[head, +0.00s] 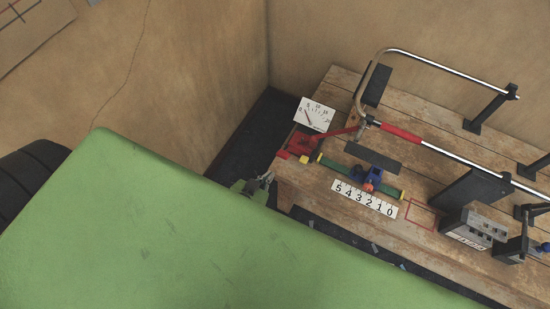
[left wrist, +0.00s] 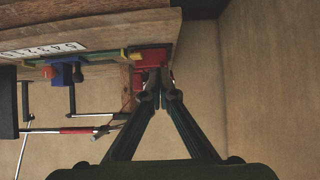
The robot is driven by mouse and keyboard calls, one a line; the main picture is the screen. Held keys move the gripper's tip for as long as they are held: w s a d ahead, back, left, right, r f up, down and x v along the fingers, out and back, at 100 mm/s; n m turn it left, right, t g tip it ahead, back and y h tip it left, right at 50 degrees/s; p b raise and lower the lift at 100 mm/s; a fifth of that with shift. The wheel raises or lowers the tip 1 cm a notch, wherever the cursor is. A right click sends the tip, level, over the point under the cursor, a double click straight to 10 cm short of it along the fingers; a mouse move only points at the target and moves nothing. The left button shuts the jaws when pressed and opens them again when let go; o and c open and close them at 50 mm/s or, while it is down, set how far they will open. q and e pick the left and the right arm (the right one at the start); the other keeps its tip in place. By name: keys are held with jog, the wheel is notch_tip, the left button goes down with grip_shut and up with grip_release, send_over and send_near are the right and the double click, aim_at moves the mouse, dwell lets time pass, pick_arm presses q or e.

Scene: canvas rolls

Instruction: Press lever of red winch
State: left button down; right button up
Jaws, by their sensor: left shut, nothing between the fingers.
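The red winch (head: 301,144) sits at the left end of the wooden workbench (head: 400,232), by the bench's near left corner. A thin red lever (head: 338,132) reaches from it to the right. In the left wrist view the red winch (left wrist: 151,59) shows just beyond my fingertips, which cover part of it. My left gripper (head: 266,178) is shut and empty, just off the bench's left edge and nearer than the winch. Its fingers also show meeting at their tips in the left wrist view (left wrist: 160,93). I cannot tell whether they touch the winch. My right gripper is not in view.
A white dial card (head: 315,113) stands behind the winch. A green rail with a blue slider (head: 368,177) and a number strip (head: 364,198) lie to its right. A bent metal rod with a red sleeve (head: 401,133) rises over the bench. A grey box (head: 471,228) stands farther right.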

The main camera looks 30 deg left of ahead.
pick_arm(q)
jog(key=s, duration=0.3)
jog(key=shift+a+r, duration=0.1)
jog(key=shift+r, duration=0.25)
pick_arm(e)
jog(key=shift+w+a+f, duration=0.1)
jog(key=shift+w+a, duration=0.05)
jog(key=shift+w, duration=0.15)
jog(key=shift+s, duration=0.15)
